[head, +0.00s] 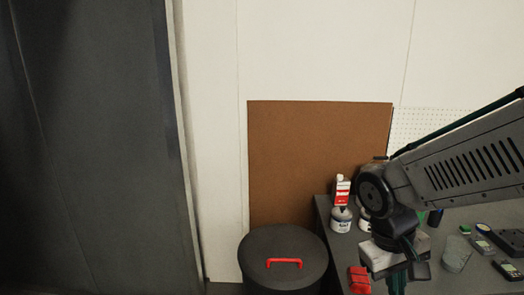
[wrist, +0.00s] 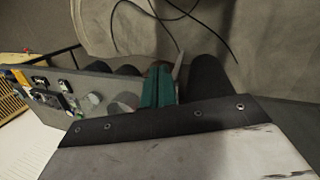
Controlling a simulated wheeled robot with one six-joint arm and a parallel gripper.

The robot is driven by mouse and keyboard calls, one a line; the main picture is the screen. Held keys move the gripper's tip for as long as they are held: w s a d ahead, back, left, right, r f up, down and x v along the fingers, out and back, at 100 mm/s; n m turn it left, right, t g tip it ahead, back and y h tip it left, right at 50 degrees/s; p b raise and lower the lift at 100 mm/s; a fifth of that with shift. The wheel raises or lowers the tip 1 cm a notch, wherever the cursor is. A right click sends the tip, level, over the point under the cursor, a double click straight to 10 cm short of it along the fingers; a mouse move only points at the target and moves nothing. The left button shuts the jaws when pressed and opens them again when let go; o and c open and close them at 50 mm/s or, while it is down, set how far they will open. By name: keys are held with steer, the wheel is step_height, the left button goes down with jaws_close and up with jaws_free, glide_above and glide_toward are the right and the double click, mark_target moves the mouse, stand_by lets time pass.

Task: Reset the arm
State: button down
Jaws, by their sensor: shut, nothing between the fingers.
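My arm comes in from the right in the head view and bends down over the left part of the dark table (head: 320,215). My gripper (head: 398,287) points down there, and its tips are cut off by the lower edge. In the wrist view the green gripper (wrist: 160,88) is shut with nothing between its fingers. It shows above a pale, dark-edged part of my wrist.
A dark round bin (head: 284,247) with a red handle stands left of the table. A red-and-white bottle (head: 342,190), white jars (head: 341,221), a red item (head: 359,279) and several small devices (head: 484,246) are on the table. A brown board (head: 315,150) leans behind.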

steer(key=s+d+r+m+t+y, duration=0.1)
steer(key=s+r+m+t+y, duration=0.1)
steer(key=s+r, duration=0.6)
steer(key=shift+s+d+r+y, duration=0.35)
steer(key=shift+s+d+y, duration=0.05)
steer(key=shift+s, duration=0.85)
